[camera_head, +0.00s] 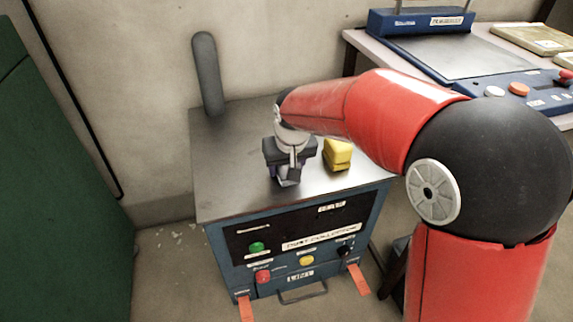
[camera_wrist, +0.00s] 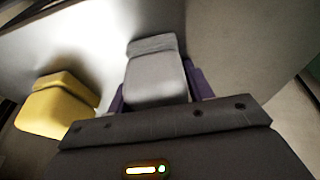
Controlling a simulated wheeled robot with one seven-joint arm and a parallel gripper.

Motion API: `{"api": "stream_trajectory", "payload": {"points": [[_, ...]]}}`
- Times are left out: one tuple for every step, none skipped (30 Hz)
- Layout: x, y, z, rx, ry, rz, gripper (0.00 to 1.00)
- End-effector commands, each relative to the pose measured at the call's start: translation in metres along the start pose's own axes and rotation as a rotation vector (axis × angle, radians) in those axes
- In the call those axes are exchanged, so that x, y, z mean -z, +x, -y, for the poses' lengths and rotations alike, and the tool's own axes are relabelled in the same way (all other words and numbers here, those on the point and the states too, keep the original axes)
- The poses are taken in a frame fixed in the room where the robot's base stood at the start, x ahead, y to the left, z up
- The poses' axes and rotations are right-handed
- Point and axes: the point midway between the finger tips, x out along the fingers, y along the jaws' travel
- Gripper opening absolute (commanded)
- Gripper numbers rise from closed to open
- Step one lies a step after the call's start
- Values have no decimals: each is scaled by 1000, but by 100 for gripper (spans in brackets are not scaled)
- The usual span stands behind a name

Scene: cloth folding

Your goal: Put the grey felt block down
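The grey felt block (camera_wrist: 157,78) is between the purple fingers of my gripper (camera_wrist: 158,96) in the wrist view, with a finger against each side. In the head view my gripper (camera_head: 289,165) points down over the metal top of the dust collector (camera_head: 235,165), and the lower part of the grey block (camera_head: 289,181) shows under it. The block is at or very near the metal top. I cannot tell whether it touches it.
A yellow block (camera_head: 338,154) stands on the metal top just right of my gripper; it also shows in the wrist view (camera_wrist: 55,106). A dark upright post (camera_head: 207,75) rises at the back left. The left part of the top is clear. A table with a blue device (camera_head: 430,50) stands at right.

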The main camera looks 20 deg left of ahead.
Motion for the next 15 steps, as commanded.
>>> {"api": "stream_trajectory", "payload": {"points": [[0,0,0,0,0,0,58],[0,0,0,0,0,0,62],[0,0,0,0,0,0,67],[0,0,0,0,0,0,67],[0,0,0,0,0,0,67],[0,0,0,0,0,0,67],[0,0,0,0,0,0,67],[0,0,0,0,0,0,67],[0,0,0,0,0,0,67],[0,0,0,0,0,0,67],[0,-1,0,0,0,0,67],[1,-2,0,0,0,0,67],[1,-4,0,0,0,0,67],[1,-6,0,0,0,-1,67],[2,-10,0,0,0,-3,67]]}}
